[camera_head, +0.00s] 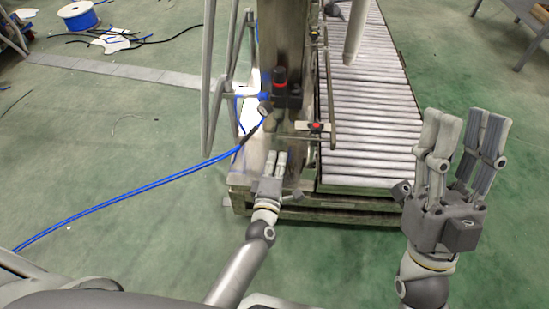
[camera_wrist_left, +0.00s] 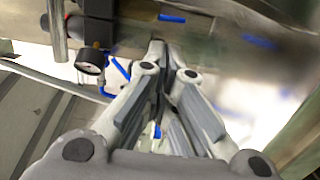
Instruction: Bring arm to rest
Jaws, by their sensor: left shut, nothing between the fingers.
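My left gripper (camera_head: 278,157) is low in the middle of the head view, in front of the metal machine column (camera_head: 281,45). Its fingers are together with nothing between them. In the left wrist view its fingers (camera_wrist_left: 165,58) point at a metal surface; whether they touch it I cannot tell. My right gripper (camera_head: 465,116) is raised at the right of the head view, fingers pointing up, apart and empty, in front of the green floor.
A pressure gauge (camera_head: 265,108) and a red-and-black valve (camera_head: 280,78) are on the column just beyond my left gripper. A roller conveyor (camera_head: 370,110) runs away between the grippers. A blue hose (camera_head: 140,189) crosses the floor at left.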

